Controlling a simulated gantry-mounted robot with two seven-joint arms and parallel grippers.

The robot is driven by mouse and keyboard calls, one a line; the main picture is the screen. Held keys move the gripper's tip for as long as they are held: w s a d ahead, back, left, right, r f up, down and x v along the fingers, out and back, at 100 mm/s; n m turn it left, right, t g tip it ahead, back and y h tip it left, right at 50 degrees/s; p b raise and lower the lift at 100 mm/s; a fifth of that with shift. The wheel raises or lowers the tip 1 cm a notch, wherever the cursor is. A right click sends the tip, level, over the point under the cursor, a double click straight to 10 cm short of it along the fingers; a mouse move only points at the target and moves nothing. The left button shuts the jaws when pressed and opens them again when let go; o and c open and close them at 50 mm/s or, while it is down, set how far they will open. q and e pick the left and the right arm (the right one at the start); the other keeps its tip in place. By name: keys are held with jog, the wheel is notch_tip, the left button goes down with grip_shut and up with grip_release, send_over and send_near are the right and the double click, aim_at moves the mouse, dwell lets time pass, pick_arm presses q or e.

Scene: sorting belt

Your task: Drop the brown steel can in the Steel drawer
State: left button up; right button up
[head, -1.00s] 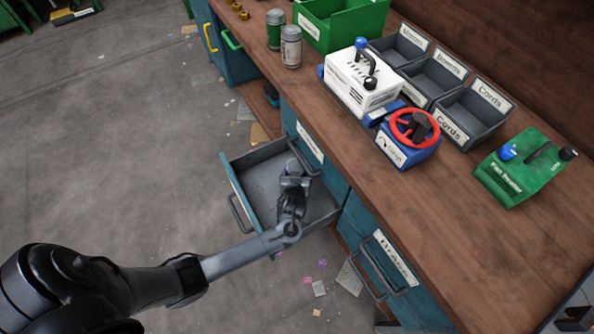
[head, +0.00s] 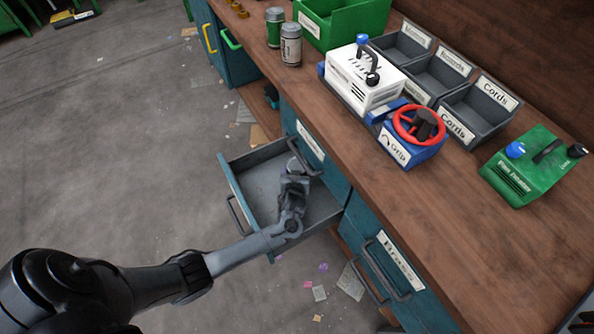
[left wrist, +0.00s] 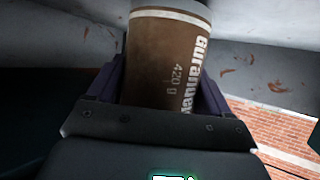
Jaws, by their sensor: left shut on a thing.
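The brown can with a white band (left wrist: 165,60) fills the middle of the left wrist view, with "420 g" in its print. My left gripper (head: 294,180) is shut on it, over or inside the open drawer; the exact height is hard to tell. In the head view only the can's pale end (head: 293,165) shows past the fingers. The open drawer (head: 231,188) has a teal front and a grey, scuffed inside that looks empty where visible. The label above it (head: 309,143) is too small to read. My right gripper is out of view.
A shut drawer labelled Brass (head: 398,260) is to the right. On the bench stand a green can (head: 275,28), a grey-brown can (head: 291,45), a green bin (head: 350,25), a white device (head: 362,80), grey bins (head: 480,112) and a green box (head: 535,165).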

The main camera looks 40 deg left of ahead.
pick_arm(q)
jog(key=o, duration=0.9)
jog(key=shift+o, duration=0.2)
jog(key=shift+r, duration=0.25)
jog(key=shift+s+d+r+p, duration=0.35)
jog(key=shift+r+p, duration=0.2)
jog(key=shift+p, duration=0.1)
jog(key=shift+s+d+r+p, duration=0.2)
jog(key=shift+s+r+p, duration=0.15)
jog(key=shift+r+p, duration=0.2)
jog(key=shift+f+p+v, duration=0.1)
jog(key=shift+p+v, duration=0.55)
jog(key=shift+v, duration=0.65)
jog(key=shift+f+p+v, duration=0.15)
jog(key=shift+p+v, duration=0.45)
jog(key=shift+v, duration=0.7)
jog(key=shift+s+d, duration=0.1)
jog(key=shift+s, duration=0.05)
